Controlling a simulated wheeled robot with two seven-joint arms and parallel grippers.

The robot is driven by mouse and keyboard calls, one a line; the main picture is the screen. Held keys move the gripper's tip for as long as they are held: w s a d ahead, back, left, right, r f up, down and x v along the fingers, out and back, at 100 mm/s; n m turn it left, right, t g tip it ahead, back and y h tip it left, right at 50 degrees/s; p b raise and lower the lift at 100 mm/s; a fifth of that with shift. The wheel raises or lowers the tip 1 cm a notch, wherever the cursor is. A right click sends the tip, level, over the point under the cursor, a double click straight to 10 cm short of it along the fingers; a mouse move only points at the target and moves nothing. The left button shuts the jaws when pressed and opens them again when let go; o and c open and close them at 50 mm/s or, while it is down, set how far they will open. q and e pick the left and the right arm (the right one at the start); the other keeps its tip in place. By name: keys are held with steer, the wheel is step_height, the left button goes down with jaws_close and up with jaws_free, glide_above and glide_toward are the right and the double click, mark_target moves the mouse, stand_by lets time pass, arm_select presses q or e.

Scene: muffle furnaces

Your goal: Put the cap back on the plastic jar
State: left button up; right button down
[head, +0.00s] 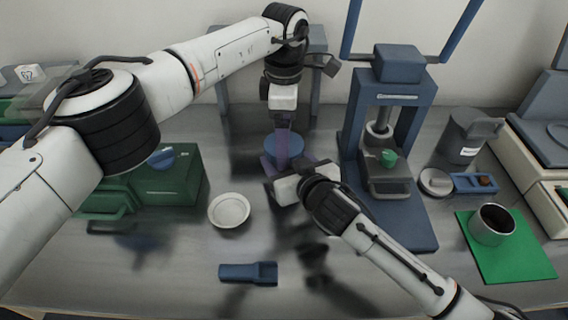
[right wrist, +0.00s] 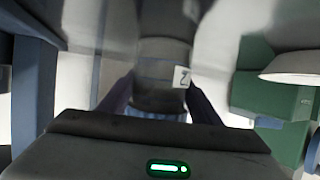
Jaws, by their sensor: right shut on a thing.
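A round blue cap (head: 270,147) shows in the head view at the centre back of the table, partly covered by my left gripper (head: 284,158). The left fingers point straight down at it; whether they are closed on it is unclear. My right gripper (head: 281,184) reaches in low from the front right, just below the cap. In the right wrist view, which looks upside down, the right fingers (right wrist: 160,103) stand on both sides of a greyish jar (right wrist: 156,76) with a label. A blue strip shows at the jar's cap end. Cap seating is not clear.
A blue press (head: 410,225) stands close on the right. A white bowl (head: 229,210) and a green box (head: 180,180) are on the left. A blue holder (head: 248,273) lies in front. A metal cup (head: 491,223) stands on a green mat (head: 510,268) at right.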

arm_select(q)
steer(key=shift+s+f, duration=0.1)
step_height(320, 180, up, 12)
stand_by(0.5)
arm_select(e)
steer(key=c, duration=0.5)
jaws_free()
steer(key=shift+c, duration=0.2)
steer(key=shift+s, duration=0.1)
steer(key=v, duration=1)
steer(key=shift+d, duration=0.15)
arm_select(q)
steer(key=shift+r, duration=0.3)
